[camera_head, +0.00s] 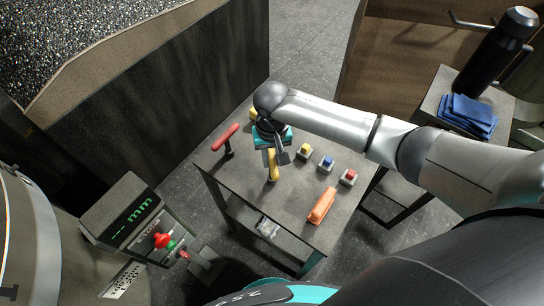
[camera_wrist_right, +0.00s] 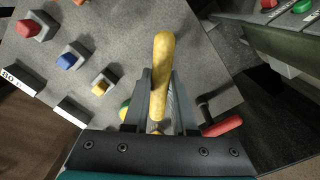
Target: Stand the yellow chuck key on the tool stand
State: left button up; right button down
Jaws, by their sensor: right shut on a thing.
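The yellow chuck key (camera_head: 273,165) is in my right gripper (camera_head: 277,152), over the grey top of the small table (camera_head: 245,180), which looks like the tool stand. In the right wrist view, its long yellow handle (camera_wrist_right: 162,75) lies between the two fingers of the gripper (camera_wrist_right: 160,105), which are shut on it. I cannot tell whether its lower end touches the top. A red-handled key (camera_head: 226,138) with a dark stem stands near the left edge; it also shows in the right wrist view (camera_wrist_right: 222,127). My left gripper is not in view.
Small grey blocks with yellow (camera_head: 304,151), blue (camera_head: 327,163) and red (camera_head: 348,176) tops stand right of the gripper. An orange object (camera_head: 321,206) lies near the front right edge. Another yellow item (camera_head: 253,115) is partly hidden behind my wrist. The front middle of the top is clear.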

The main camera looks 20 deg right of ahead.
jog(key=shift+f, duration=0.35)
jog(key=c, duration=0.6)
grip_release()
jog(key=shift+c, duration=0.2)
notch_tip(320, 180, up, 15)
jog(key=p, duration=0.2)
jog(key=shift+r, duration=0.15)
